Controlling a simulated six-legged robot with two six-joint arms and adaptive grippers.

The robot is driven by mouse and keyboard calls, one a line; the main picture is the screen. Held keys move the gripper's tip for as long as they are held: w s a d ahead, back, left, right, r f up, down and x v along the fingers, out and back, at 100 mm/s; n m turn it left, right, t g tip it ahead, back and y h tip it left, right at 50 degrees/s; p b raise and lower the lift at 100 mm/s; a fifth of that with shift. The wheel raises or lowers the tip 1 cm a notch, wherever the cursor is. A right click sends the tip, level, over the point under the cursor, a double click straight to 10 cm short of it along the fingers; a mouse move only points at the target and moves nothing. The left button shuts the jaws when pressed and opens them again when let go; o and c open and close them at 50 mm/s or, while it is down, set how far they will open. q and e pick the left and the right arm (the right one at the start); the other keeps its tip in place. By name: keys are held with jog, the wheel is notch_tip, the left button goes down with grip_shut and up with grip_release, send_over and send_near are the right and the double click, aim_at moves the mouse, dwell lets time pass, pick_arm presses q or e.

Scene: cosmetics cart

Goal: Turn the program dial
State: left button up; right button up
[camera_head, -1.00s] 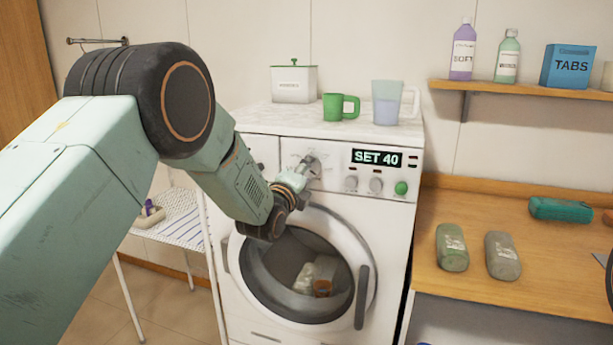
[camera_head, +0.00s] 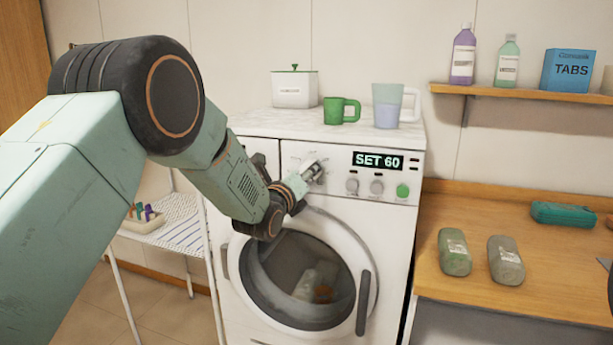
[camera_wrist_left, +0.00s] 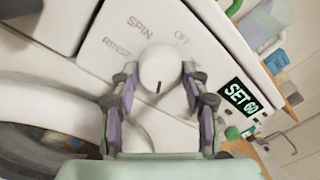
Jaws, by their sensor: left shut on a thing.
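The program dial (camera_wrist_left: 158,70) is a round white knob with a dark mark on the washing machine's front panel. In the left wrist view the words SPIN, OFF and a partly covered label stand around it. My left gripper (camera_wrist_left: 157,82) has a finger on either side of the dial and is shut on it. In the head view the gripper (camera_head: 312,172) is at the panel and hides most of the dial. The display (camera_head: 378,161) reads SET 60; it also shows in the left wrist view (camera_wrist_left: 240,97).
Two small knobs (camera_head: 364,186) and a green button (camera_head: 402,191) sit below the display. The round door (camera_head: 368,290) is below the panel. A green mug (camera_head: 335,111) and a jug (camera_head: 388,105) stand on top. A wooden counter (camera_head: 530,265) is at right.

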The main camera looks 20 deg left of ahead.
pick_arm(q)
jog(key=shift+w+r, duration=0.1)
jog(key=shift+r, duration=0.35)
jog(key=o, duration=1.2)
jog(key=shift+f, duration=0.35)
jog(key=shift+c, duration=0.2)
jog(key=s+a, duration=0.1)
jog(key=s, duration=1.1)
jog(key=shift+f, duration=0.15)
jog(key=shift+a+f, duration=0.1)
